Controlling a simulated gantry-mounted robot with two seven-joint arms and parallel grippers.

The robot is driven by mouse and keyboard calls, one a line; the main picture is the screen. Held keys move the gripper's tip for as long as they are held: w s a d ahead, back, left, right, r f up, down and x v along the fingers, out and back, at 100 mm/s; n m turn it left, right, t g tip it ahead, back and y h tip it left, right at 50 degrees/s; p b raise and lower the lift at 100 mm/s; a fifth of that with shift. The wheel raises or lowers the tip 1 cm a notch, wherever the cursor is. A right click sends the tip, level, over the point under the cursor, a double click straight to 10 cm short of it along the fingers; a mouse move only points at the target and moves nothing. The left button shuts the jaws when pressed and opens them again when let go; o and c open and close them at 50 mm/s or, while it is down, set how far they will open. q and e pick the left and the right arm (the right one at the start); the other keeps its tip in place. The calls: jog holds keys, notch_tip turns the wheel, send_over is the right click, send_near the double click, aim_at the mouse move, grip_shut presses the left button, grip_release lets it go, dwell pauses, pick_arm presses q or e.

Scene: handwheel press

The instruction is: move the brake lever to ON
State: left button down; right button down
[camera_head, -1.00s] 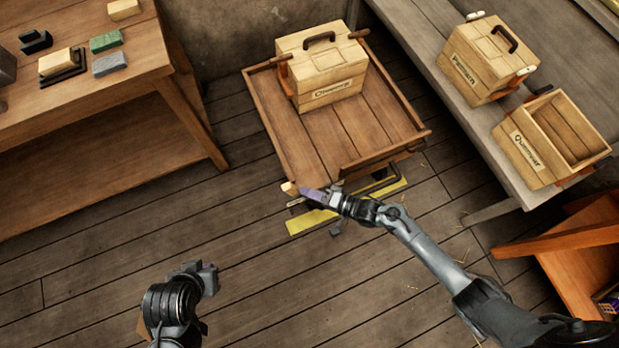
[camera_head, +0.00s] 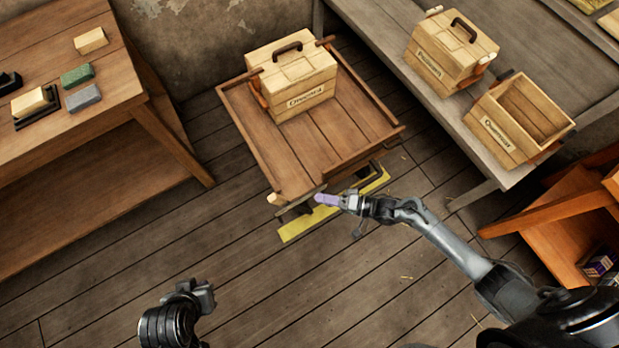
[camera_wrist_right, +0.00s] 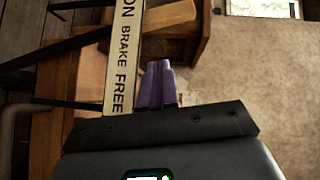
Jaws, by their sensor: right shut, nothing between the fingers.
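The wooden cart (camera_head: 318,150) stands on the floor in the head view. A light wooden tip (camera_head: 275,198), perhaps the brake lever's handle, shows at its near left corner beside dark metal parts. My right gripper (camera_head: 322,199), with purple fingers, is shut and empty at the cart's near edge, apart from and right of this tip. The right wrist view shows the cream plate (camera_wrist_right: 124,60) reading ON, BRAKE, FREE, just left of the shut fingers (camera_wrist_right: 157,85). A light wooden piece (camera_wrist_right: 170,14) shows beyond them. The lever's setting is unclear. My left gripper (camera_head: 205,294) is low over the floor.
A closed wooden box (camera_head: 292,82) stands on the cart. A yellow strip (camera_head: 300,226) lies below its near edge. A workbench (camera_head: 60,130) stands left, and a grey bench (camera_head: 385,30) with two boxes stands right. Open floor lies in front of the cart.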

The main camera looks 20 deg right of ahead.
jog(key=v, duration=0.3)
jog(key=shift+d+r, duration=0.15)
jog(key=shift+d, duration=0.1)
